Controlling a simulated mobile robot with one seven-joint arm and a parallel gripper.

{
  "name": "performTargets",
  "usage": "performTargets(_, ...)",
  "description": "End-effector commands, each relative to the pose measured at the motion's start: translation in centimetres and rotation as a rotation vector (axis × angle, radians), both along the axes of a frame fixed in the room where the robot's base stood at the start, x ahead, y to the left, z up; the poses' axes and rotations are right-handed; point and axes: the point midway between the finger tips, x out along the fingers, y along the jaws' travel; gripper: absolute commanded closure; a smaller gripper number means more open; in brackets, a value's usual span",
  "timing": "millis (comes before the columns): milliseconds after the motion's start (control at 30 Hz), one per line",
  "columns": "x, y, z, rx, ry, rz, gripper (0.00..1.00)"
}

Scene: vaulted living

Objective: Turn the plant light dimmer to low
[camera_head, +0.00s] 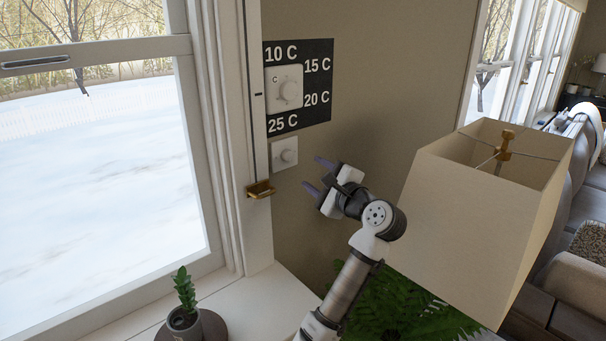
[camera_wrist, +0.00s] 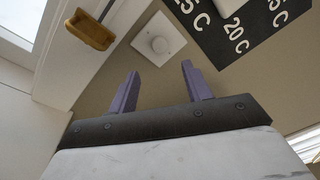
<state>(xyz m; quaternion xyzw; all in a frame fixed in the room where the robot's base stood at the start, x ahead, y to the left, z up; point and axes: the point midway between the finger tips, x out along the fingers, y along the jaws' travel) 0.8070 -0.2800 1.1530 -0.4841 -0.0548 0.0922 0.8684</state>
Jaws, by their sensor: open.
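A small white wall plate with a round knob (camera_head: 286,155), which looks like the dimmer, is on the wall below the black temperature panel. In the wrist view the knob (camera_wrist: 160,45) is ahead of the fingertips, with its square plate around it. My gripper (camera_head: 314,175) is open and empty, to the right of and slightly below the knob in the head view. Its two purple fingers (camera_wrist: 158,82) are spread, apart from the knob. No low mark on the dimmer is readable.
A black panel (camera_head: 320,85) with temperature labels surrounds a white thermostat dial (camera_head: 285,90). A brass handle (camera_head: 260,189) juts from the window frame at left. A potted plant (camera_head: 184,300) stands on the sill. A lampshade (camera_head: 470,210) and green fern (camera_head: 400,310) are at right.

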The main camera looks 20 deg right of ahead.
Motion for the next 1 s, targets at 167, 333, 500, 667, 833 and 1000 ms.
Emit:
performTargets(167, -2.6, -0.6, -0.2, -0.001, -0.001, -0.001, 0.51)
performTargets(333, -3.4, -0.7, -0.1, -0.001, 0.001, 0.001, 0.51)
performTargets(500, -3.5, -0.7, 0.0, 0.0, 0.0, 0.001, 0.51)
performTargets(667, -3.5, -0.7, 0.0, 0.0, 0.001, 0.001, 0.51)
performTargets(833, -3.5, -0.7, 0.0, -0.001, 0.001, 0.001, 0.51)
performTargets(1000, -0.9, 4.2, 1.3, -0.157, -0.068, -0.005, 0.51)
